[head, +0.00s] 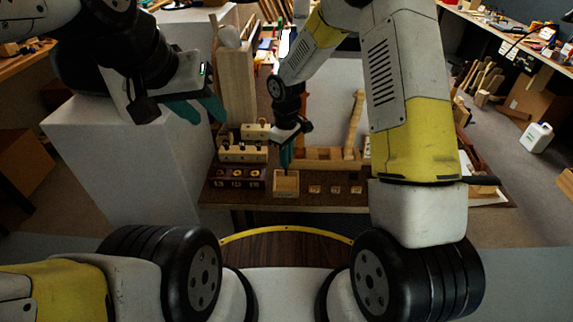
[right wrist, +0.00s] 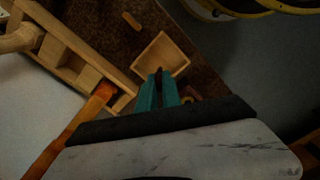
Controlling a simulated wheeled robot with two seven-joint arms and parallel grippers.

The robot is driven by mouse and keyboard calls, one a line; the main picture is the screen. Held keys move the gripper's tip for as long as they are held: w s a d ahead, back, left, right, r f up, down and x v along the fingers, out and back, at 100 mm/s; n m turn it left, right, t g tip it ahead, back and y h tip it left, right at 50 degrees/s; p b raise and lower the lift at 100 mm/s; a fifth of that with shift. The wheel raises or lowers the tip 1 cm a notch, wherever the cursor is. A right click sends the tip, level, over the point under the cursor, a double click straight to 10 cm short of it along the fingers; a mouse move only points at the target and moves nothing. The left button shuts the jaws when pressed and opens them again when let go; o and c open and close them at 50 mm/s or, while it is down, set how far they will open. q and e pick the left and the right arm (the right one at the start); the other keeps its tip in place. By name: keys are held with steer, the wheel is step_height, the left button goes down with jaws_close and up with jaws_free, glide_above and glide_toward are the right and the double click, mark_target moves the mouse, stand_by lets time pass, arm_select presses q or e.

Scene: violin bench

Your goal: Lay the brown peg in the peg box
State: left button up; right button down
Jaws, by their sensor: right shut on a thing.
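The peg box (head: 286,193) is a small open-topped light wooden box near the front edge of the bench. It also shows in the right wrist view (right wrist: 157,53), and the part of its floor in sight looks empty. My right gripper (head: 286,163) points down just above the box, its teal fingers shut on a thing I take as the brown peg. The fingers hide most of the peg, so its tilt cannot be told. In the right wrist view the fingertips (right wrist: 158,76) overlap the box's near edge. My left gripper (head: 201,108) is open and empty, left of the bench.
Left of the box are a dark tray (head: 240,178) with round fittings and a stepped wooden block (head: 243,153). Wooden parts (head: 325,158) and an upright neck-like piece (head: 354,125) stand behind and right. Small wooden pieces (head: 315,189) lie right of the box.

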steer(key=shift+f, duration=2.4)
stand_by(0.9)
steer(key=c, duration=1.5)
jaws_free()
steer(key=shift+o, duration=0.2)
